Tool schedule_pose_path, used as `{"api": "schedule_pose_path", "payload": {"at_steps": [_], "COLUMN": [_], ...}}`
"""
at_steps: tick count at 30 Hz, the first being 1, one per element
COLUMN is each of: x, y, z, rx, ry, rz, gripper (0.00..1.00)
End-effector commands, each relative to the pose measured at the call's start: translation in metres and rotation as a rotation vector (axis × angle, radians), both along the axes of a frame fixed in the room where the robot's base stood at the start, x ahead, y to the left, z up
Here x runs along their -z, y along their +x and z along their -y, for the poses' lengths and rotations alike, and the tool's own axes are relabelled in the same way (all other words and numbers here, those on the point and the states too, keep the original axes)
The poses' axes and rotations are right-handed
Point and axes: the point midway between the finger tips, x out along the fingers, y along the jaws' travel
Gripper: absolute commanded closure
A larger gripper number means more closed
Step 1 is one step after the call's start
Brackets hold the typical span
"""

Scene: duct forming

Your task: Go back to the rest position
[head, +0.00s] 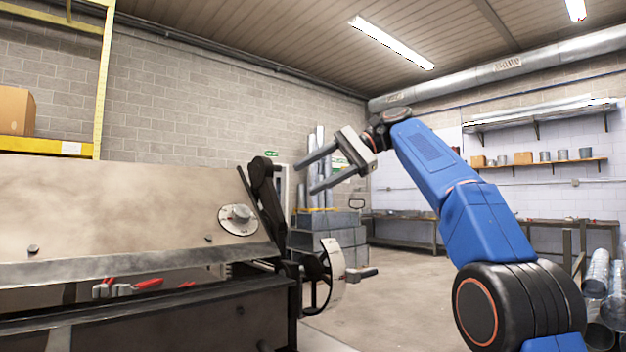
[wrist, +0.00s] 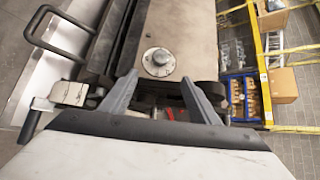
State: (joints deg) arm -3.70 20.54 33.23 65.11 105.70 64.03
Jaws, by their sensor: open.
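My gripper (head: 312,176) is open and empty, raised in the air at the end of my blue arm. Its two grey fingers point left, toward the forming machine (head: 120,205). The dial also shows in the head view (head: 237,218). Nothing is between the fingers.
Red-handled tools (head: 112,288) lie in the machine's gap. Grey stacked blocks (head: 328,240) stand behind the handwheel. A yellow rack (head: 104,80) with a cardboard box (head: 16,110) is at left. Metal ducts (head: 598,275) stand at right. The floor (head: 400,290) between machine and arm is clear.

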Motion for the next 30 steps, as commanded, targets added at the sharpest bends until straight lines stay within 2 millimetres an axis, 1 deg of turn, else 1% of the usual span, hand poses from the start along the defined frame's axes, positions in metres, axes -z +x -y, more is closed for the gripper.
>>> {"api": "schedule_pose_path", "payload": {"at_steps": [14,19,23,26,30], "x": [0.000,0.005,0.018,0.034,0.061], "y": [0.000,-0.005,-0.014,-0.023,-0.040], "z": [0.000,0.005,0.014,0.023,0.039], "rx": [0.002,0.032,0.079,0.115,0.155], "ry": [-0.001,-0.018,-0.056,-0.096,-0.162], "rz": [0.000,0.021,0.057,0.091,0.144], "gripper": [0.44,0.44,0.44,0.44,0.44]}}
